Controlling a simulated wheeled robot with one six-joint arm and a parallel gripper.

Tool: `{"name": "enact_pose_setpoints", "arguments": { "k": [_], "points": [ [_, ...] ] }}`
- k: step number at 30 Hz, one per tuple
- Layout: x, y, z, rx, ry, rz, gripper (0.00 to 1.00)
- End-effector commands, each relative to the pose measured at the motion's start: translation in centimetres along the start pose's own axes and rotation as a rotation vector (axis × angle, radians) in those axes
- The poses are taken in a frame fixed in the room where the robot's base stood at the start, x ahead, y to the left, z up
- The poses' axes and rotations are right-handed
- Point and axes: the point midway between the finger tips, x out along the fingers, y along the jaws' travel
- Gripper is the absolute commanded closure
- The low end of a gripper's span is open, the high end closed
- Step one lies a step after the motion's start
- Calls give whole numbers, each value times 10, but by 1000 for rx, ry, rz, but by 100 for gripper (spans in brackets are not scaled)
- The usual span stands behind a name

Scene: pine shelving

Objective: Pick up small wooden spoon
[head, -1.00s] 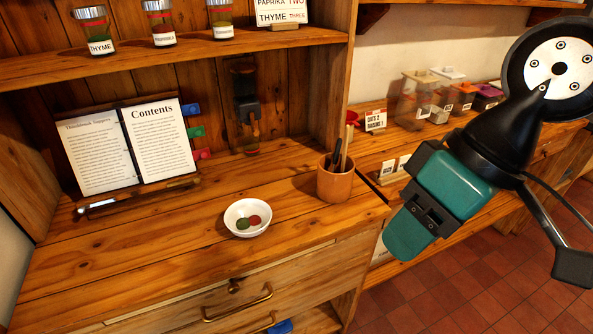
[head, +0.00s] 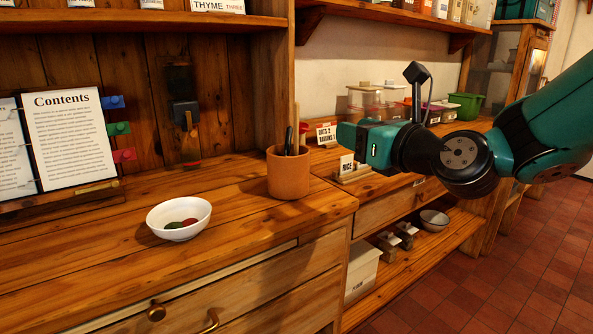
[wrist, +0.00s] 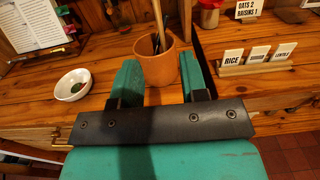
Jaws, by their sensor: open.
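A terracotta pot (head: 289,174) stands near the right end of the wooden counter. A light wooden handle (head: 297,120) sticks up from it beside dark handles (head: 289,140); the lower ends are hidden, so I cannot tell which is the small spoon. My gripper (head: 348,137) is in the air to the right of the pot in the head view. In the wrist view, my gripper (wrist: 161,85) is open and empty. Its two fingers appear on either side of the pot (wrist: 158,66), which lies beyond, with the wooden handle (wrist: 158,22) rising from it.
A white bowl (head: 179,225) with red and green pieces sits left of the pot. An open book (head: 70,140) stands behind it. Label cards (wrist: 259,56) stand on the right-hand counter. A wooden upright (head: 266,85) rises behind the pot.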

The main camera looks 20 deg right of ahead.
Motion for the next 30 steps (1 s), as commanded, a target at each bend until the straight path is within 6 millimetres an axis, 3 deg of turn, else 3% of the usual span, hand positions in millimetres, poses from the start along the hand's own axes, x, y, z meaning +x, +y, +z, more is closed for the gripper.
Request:
{"name": "enact_pose_setpoints", "arguments": {
  "k": [5, 20, 27, 30],
  "points": [
    [15, -1, 8, 21, 0, 0, 60],
    [48, -1, 6, 19, 4, -3, 60],
    [100, 1, 8, 11, -3, -1, 60],
    [112, 0, 6, 12, -1, -1, 60]
  ]
}}
